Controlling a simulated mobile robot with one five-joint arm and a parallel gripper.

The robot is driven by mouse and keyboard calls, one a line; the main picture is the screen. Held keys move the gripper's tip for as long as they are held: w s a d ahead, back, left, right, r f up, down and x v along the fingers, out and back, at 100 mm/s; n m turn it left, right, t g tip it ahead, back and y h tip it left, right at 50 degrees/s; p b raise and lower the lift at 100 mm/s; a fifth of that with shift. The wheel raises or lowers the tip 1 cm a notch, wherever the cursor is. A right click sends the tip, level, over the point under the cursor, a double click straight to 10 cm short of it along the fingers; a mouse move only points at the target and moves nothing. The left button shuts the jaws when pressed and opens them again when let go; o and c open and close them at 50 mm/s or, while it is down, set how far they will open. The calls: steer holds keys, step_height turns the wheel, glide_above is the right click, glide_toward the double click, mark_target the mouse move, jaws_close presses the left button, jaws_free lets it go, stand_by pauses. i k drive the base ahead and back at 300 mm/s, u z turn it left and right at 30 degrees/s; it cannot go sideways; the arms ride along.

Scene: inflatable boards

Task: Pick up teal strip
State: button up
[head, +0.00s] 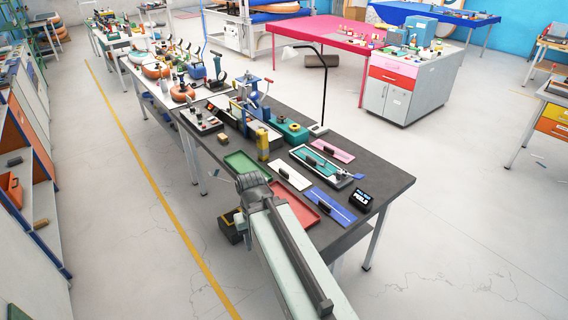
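The teal strip (312,158) lies in a shallow grey tray (350,180) on the dark workbench, right of my arm. A dark handle-like piece sits on it. My arm reaches up from the bottom edge and ends in a dark joint left of the red tray, at the bench's near edge. I see no fingers of my gripper; they seem hidden by the arm. The teal strip is apart from my arm.
Around the grey tray lie a pink strip (343,156), a white strip (283,170) and a blue strip (339,212). A red tray (309,218), a green tray (247,166) and a black display box (361,199) are near. A lamp (324,90) stands behind.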

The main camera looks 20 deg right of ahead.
mark_target(328, 169)
steer(key=u, duration=0.05)
steer(key=i, duration=1.5)
